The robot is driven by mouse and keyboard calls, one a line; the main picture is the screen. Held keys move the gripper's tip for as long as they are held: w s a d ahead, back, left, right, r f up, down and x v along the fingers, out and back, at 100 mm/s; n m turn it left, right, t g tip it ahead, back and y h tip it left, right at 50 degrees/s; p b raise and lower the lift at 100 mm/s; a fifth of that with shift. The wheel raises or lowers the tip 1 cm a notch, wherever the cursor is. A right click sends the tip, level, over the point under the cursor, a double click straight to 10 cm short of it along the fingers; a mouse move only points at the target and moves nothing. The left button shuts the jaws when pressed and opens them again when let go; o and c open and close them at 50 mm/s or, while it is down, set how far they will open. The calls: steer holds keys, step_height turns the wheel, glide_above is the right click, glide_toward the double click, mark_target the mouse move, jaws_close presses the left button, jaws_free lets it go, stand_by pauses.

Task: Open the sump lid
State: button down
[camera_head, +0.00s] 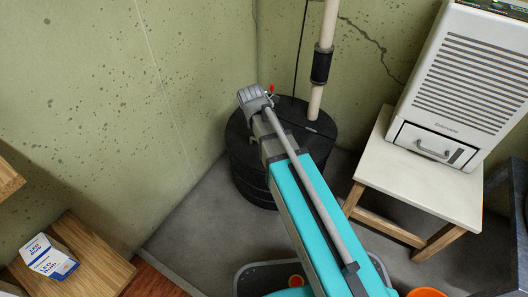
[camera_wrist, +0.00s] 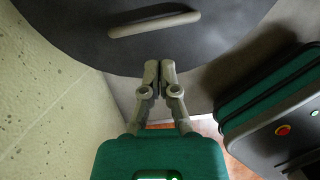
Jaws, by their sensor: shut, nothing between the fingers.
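The sump is a black, ribbed round basin (camera_head: 252,182) in the corner, and its dark lid (camera_head: 318,128) shows partly behind my arm. The lid looks down on the basin, though my arm covers much of it. In the wrist view the lid (camera_wrist: 230,30) is a dark grey disc with a pale bar handle (camera_wrist: 155,24). My gripper (camera_wrist: 159,64) is shut and empty, its fingertips overlapping the lid's edge in the picture, short of the handle. I cannot tell whether they touch the lid. In the head view my wrist hides the fingers.
A pale vertical pipe (camera_head: 316,100) with a black coupling rises at the lid's back. A white dehumidifier (camera_head: 455,85) stands on a small table (camera_head: 430,187) to the right. Walls close in behind and left. A wooden surface with a small box (camera_head: 48,258) is at lower left.

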steer(key=shift+s+a+f+n+t, duration=0.1)
steer(key=shift+s+a+n+t, duration=0.1)
steer(key=shift+s+n, duration=0.2)
steer(key=shift+s+a+f+n+t, duration=0.1)
steer(key=shift+s+a+n, duration=0.05)
steer(key=shift+s+n, duration=0.25)
steer(key=shift+w+f+b, duration=0.1)
steer(key=shift+f+b, duration=0.1)
steer(key=shift+b, duration=0.1)
steer(key=b+x, duration=0.9)
steer(key=shift+d+f, duration=0.2)
steer(key=shift+f, duration=0.1)
steer(key=shift+w+a+r, duration=0.1)
steer(key=shift+a+r, duration=0.05)
steer(key=shift+r, duration=0.1)
stand_by(0.4)
steer(key=shift+r+p, duration=0.15)
steer(key=shift+p, duration=0.2)
steer(key=shift+d+r, duration=0.1)
steer(key=shift+d, duration=0.1)
